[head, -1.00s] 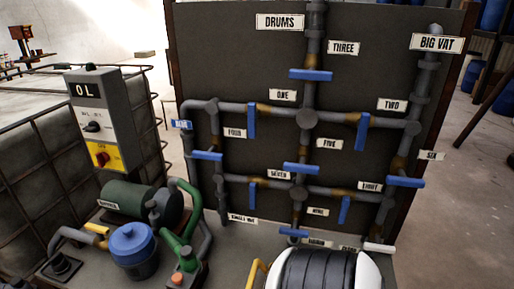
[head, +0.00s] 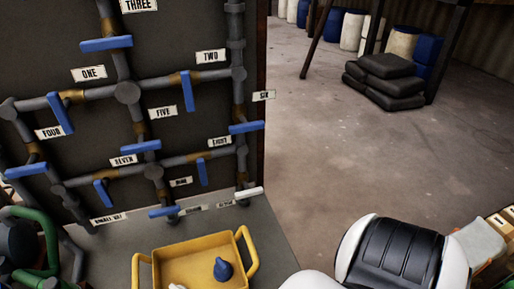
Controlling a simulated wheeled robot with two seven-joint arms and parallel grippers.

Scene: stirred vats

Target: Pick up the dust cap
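A small blue piece with a narrow top (head: 222,268) sits in a yellow tray (head: 249,246) at the bottom of the head view. A small white piece (head: 177,287) also shows in the tray, cut off by the frame's lower edge. I cannot tell for sure which of these, if either, is the dust cap. Neither of my grippers is in view.
The tray stands on a grey bench top (head: 272,236) before a dark panel (head: 190,50) of pipes with blue valve handles and one white handle (head: 249,193). Green piping (head: 50,240) is at lower left. Open floor (head: 380,165) lies right, with stacked dark sacks (head: 385,80) and several drums behind.

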